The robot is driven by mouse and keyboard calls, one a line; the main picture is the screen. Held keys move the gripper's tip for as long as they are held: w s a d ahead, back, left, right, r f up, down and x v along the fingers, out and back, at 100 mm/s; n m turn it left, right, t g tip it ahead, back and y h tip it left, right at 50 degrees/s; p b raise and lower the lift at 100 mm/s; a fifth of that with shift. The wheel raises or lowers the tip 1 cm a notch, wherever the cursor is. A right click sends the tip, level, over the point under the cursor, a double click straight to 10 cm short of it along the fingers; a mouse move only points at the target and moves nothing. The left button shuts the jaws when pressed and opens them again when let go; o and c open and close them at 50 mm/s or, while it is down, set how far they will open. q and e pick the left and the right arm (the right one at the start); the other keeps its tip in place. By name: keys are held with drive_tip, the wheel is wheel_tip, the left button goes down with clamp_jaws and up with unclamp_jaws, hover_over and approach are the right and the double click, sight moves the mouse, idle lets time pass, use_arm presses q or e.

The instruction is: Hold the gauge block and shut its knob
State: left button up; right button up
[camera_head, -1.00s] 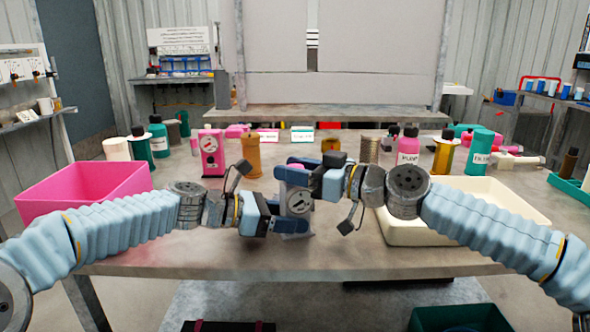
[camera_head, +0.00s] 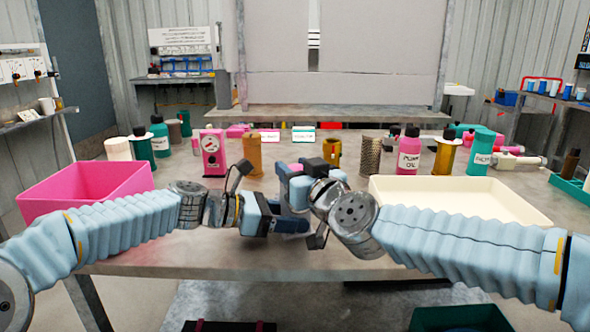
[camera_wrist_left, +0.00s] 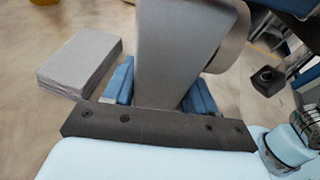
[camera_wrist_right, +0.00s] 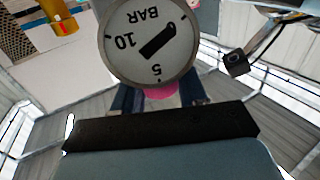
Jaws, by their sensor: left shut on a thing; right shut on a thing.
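The gauge block shows in the left wrist view as a grey body (camera_wrist_left: 170,50) between the two blue fingers of my left gripper (camera_wrist_left: 160,92), which is shut on it. In the right wrist view its round white dial (camera_wrist_right: 150,40) reads BAR, with 5 and 10 marked and a dark needle. Just below the dial, a pink knob (camera_wrist_right: 162,91) sits between the fingers of my right gripper (camera_wrist_right: 158,97), which is shut on it. In the head view the arms meet over the table's near part and hide most of the block.
A pink bin (camera_head: 85,190) stands left on the table and a cream tray (camera_head: 460,203) right, close to my right arm. A pink device with a dial (camera_head: 212,152), bottles and cylinders stand behind the grippers. A flat grey slab (camera_wrist_left: 80,62) lies beside the block.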

drive_tip(key=m+h, duration=0.2)
drive_tip(key=h, duration=0.1)
drive_tip(key=m+t+h, duration=0.1)
drive_tip(key=m+h, duration=0.1)
drive_tip(key=h, duration=0.2)
drive_tip(key=shift+m+t, duration=0.3)
drive_tip(key=shift+m, duration=0.1)
drive_tip(key=shift+d+m+g+h, duration=0.1)
drive_tip(key=shift+m+g+h, duration=0.15)
drive_tip(key=shift+m+h, duration=1.05)
drive_tip(key=shift+m+g+h, duration=0.25)
drive_tip(key=shift+m+h, duration=0.45)
drive_tip(key=shift+h, duration=1.2)
drive_tip(key=shift+r, duration=0.1)
drive_tip(key=o, duration=0.9)
drive_tip(key=shift+o, duration=0.2)
drive_tip(key=v, duration=1.2)
drive_tip(key=shift+w, duration=0.1)
